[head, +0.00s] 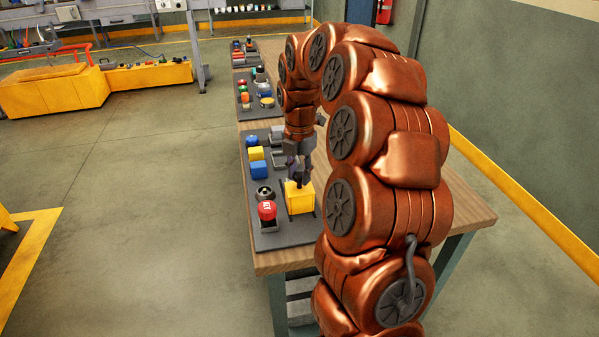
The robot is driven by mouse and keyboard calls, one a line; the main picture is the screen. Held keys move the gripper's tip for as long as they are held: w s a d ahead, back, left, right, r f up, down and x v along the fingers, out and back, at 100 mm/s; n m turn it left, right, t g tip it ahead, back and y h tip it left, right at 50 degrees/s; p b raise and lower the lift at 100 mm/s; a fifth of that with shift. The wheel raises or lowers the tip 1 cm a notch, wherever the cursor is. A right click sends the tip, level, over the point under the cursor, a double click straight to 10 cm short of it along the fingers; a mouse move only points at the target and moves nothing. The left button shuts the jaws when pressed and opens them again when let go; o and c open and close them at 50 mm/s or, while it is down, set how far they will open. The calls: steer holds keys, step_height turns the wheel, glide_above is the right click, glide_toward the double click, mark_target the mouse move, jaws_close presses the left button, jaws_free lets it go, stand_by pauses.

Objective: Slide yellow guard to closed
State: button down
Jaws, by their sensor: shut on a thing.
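The yellow guard (300,201) is a box-like cover on the dark grey panel (296,233) near the front end of the wooden bench. My gripper (299,181) points down from above and is shut on the top of the yellow guard. What lies under or behind the guard is hidden. My copper-coloured arm covers the right side of the bench and part of the panel.
A red button (267,210) stands close to the left of the guard, with a dark round knob (264,193) behind it. Another panel (245,108) with coloured controls lies beyond. Open floor is at left.

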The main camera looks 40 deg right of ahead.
stand_by(0.4)
steer(key=shift+w+d+r+p, duration=0.1)
steer(key=shift+w+d+p, duration=0.4)
steer(key=shift+w, duration=0.95)
steer(key=shift+w+d+f+p, duration=0.1)
steer(key=shift+w+d+p, duration=0.15)
steer(key=shift+w+d, duration=0.85)
steer(key=shift+w+d+r+p, duration=0.1)
steer(key=shift+w+d+p, duration=0.2)
steer(key=shift+w, duration=1.45)
steer(key=c, duration=0.8)
jaws_free()
steer(key=shift+w, duration=0.1)
steer(key=shift+c, duration=0.2)
step_height(320, 180, up, 12)
